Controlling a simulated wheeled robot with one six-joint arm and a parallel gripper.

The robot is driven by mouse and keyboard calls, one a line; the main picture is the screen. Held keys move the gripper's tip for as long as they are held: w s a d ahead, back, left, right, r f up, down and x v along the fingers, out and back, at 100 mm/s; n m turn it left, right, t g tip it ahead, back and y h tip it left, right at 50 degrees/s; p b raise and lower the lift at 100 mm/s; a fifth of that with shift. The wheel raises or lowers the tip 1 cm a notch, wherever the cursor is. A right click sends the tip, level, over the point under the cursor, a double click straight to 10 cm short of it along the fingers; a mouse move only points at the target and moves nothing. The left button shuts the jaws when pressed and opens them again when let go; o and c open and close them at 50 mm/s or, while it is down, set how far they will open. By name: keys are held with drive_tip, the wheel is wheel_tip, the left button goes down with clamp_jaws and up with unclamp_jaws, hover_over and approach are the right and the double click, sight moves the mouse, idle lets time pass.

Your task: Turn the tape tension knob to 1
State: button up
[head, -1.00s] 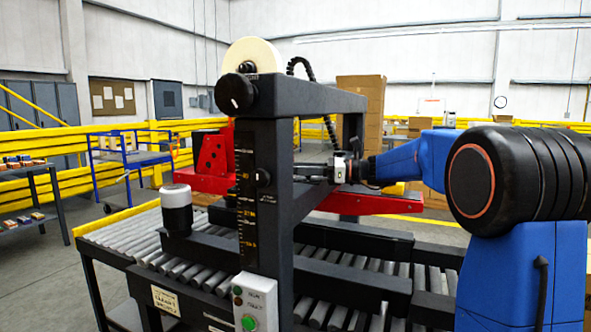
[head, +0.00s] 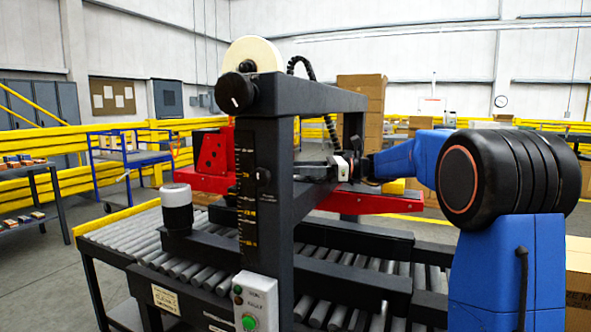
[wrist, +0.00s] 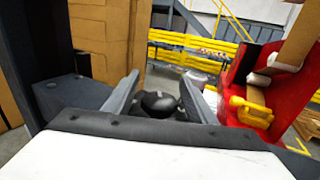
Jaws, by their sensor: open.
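A black knob (head: 237,91) with a white pointer mark sits at the top of the machine's dark post, in front of the cream tape roll (head: 253,55). No numbers are readable around it.
The red machine head (head: 215,158) is close to my gripper; its red side also shows right in the wrist view (wrist: 247,85). The dark post (head: 262,215) and top beam (head: 320,97) bound the space. Rollers (head: 140,237) and a button box (head: 254,302) lie below.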

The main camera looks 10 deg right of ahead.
drive_tip(key=v, duration=1.7)
drive_tip(key=shift+d, duration=0.15)
